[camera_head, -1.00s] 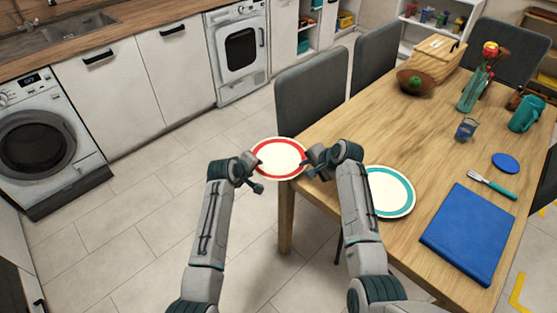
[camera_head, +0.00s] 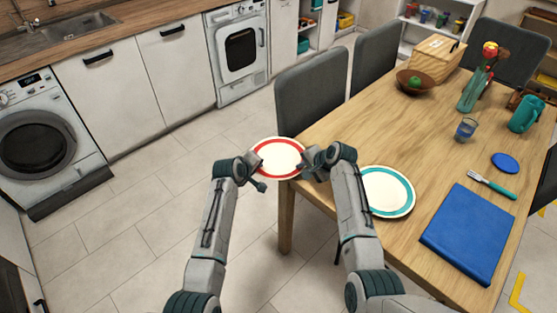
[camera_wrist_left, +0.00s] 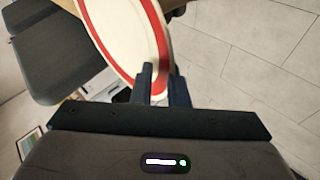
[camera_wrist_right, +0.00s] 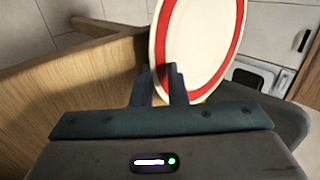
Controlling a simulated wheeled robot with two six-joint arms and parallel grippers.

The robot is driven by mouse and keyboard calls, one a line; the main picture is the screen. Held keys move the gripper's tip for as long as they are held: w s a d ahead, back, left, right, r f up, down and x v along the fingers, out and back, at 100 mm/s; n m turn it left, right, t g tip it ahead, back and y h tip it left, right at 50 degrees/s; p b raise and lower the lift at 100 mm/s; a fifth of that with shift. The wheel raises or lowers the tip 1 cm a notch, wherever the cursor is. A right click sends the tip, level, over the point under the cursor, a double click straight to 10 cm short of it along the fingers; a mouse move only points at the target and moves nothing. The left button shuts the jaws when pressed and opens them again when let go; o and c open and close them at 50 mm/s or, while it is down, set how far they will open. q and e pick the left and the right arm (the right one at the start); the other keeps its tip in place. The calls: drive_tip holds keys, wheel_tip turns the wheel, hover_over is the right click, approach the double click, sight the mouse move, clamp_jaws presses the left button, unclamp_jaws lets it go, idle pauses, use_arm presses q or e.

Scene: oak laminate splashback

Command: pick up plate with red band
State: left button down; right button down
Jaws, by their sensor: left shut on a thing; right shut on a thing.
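The plate with a red band (camera_head: 278,158) is held between my two grippers, just off the table's near left corner. My left gripper (camera_head: 256,169) is shut on its left rim. My right gripper (camera_head: 305,167) is shut on its right rim. In the left wrist view the white plate (camera_wrist_left: 122,30) runs between the fingers (camera_wrist_left: 160,80). In the right wrist view the plate (camera_wrist_right: 198,40) also sits at the fingers (camera_wrist_right: 160,82). Parts of the rim are hidden by the fingers.
A plate with a teal band (camera_head: 388,192) lies on the wooden table (camera_head: 400,130), close to my right arm. A blue folder-like item (camera_head: 468,235), a fork (camera_head: 492,185), a bowl (camera_head: 414,82) and a glass (camera_head: 466,129) are also there. Grey chairs (camera_head: 310,95) stand behind.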

use_arm(q)
drive_tip(key=shift+r, duration=0.1)
use_arm(e)
drive_tip(key=shift+r, duration=0.15)
